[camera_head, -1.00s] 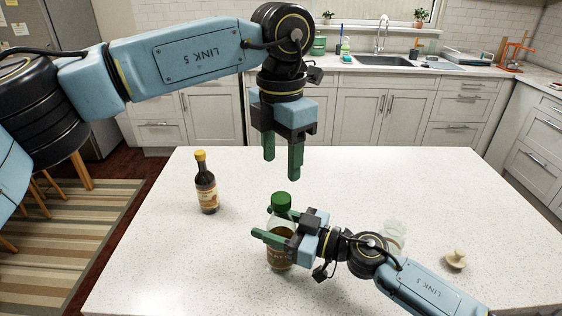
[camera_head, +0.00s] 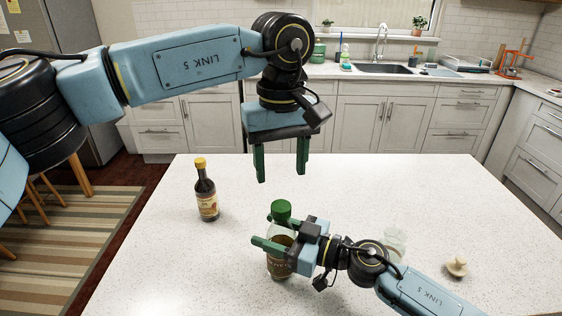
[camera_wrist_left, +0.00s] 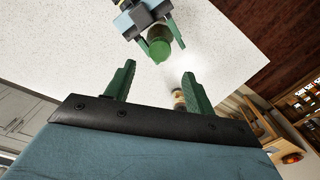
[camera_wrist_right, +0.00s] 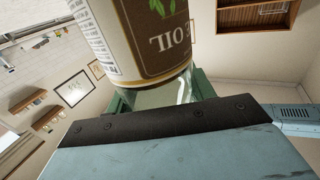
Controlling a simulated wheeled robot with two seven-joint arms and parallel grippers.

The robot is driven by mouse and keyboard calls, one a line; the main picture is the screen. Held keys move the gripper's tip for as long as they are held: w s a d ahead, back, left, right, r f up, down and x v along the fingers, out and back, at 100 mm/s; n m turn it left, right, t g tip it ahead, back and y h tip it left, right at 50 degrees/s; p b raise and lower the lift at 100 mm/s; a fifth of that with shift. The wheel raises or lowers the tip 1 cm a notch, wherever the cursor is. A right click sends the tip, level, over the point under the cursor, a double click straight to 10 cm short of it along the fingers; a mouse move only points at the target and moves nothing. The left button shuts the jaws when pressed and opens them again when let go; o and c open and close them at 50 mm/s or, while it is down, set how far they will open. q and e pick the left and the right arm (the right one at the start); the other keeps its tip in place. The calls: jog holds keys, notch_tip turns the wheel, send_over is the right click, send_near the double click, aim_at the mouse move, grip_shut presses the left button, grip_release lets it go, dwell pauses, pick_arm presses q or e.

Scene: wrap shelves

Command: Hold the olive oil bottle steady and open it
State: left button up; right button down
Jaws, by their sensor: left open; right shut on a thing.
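The olive oil bottle (camera_head: 279,265) stands upright on the white counter, with a green cap (camera_head: 281,210) on its top. My right gripper (camera_head: 262,232) is shut around the bottle's upper part, below the cap. In the right wrist view its label (camera_wrist_right: 165,35) fills the upper middle, and green fingers lie behind it. My left gripper (camera_head: 281,172) hangs above and behind the cap, fingers pointing down, open and empty. In the left wrist view the fingers (camera_wrist_left: 157,85) are apart, and the green cap (camera_wrist_left: 160,48) is beyond them, near the top.
A dark sauce bottle with a yellow cap (camera_head: 206,190) stands to the left on the counter (camera_head: 400,190). A clear glass (camera_head: 394,240) is partly behind my right arm. A small pale wooden object (camera_head: 457,266) lies at the right. The counter's back middle is clear.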

aim_at(281, 206)
pick_arm(q)
jog(key=m, duration=0.8)
jog(key=shift+f, duration=4.05)
